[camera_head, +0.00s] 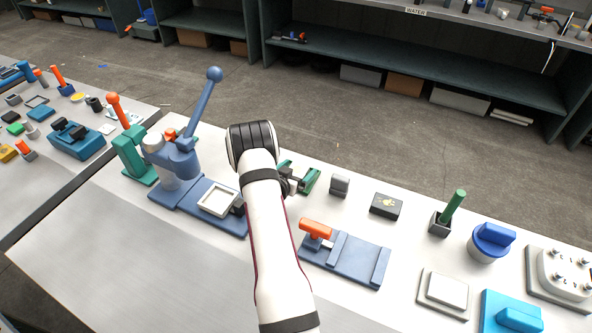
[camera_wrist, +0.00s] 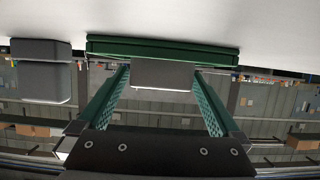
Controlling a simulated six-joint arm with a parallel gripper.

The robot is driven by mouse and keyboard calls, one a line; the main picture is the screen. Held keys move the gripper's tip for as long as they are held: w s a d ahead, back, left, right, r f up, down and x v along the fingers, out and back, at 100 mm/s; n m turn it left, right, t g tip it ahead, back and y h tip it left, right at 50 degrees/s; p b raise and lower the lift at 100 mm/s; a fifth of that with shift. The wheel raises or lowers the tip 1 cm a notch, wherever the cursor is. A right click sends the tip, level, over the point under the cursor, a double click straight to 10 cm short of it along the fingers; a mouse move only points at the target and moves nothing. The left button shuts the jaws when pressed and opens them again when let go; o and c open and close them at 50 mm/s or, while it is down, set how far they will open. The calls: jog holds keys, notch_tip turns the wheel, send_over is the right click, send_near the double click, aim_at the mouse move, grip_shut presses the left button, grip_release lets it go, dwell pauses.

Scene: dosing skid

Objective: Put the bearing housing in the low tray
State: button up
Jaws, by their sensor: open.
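A low green tray (camera_head: 312,179) lies on the bench just beyond my wrist, partly hidden by my arm; it spans the upper middle of the wrist view (camera_wrist: 110,46). A grey block (camera_wrist: 165,75), which I take to be the bearing housing, shows at the tray, between my fingers in the wrist view. I cannot tell whether it rests on the tray floor. My gripper (camera_head: 290,182) is open, with one finger on each side of the block in the wrist view (camera_wrist: 162,80). I cannot tell whether either finger touches it.
A rounded grey block (camera_head: 340,185) stands right of the tray; it shows at left in the wrist view (camera_wrist: 42,82). A blue press (camera_head: 175,165) with a white-rimmed tray stands left. A blue plate with an orange handle (camera_head: 315,228) and a black box (camera_head: 386,206) lie right.

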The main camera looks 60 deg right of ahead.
jog(key=shift+s+f, duration=0.1)
jog(key=v, duration=1.2)
jog(key=shift+r, duration=0.3)
jog(key=s+a+r+g+y, duration=0.1)
jog(key=s+a+r+g, duration=0.1)
jog(key=a+r, duration=0.3)
jog(key=s+a+r+g, duration=0.3)
jog(key=r, duration=0.5)
jog(key=s+a+r+n+t+y, duration=0.1)
jog(key=a+n+y, duration=0.5)
jog(key=a, duration=1.1)
jog(key=s+a+r+n+t+y, duration=0.2)
jog(key=s+a+n+y, duration=0.3)
jog(key=a, duration=1.2)
jog(key=n+t+y, duration=0.1)
jog(key=y, duration=0.2)
jog(key=shift+a+t, duration=0.25)
jog(key=shift+t, duration=0.15)
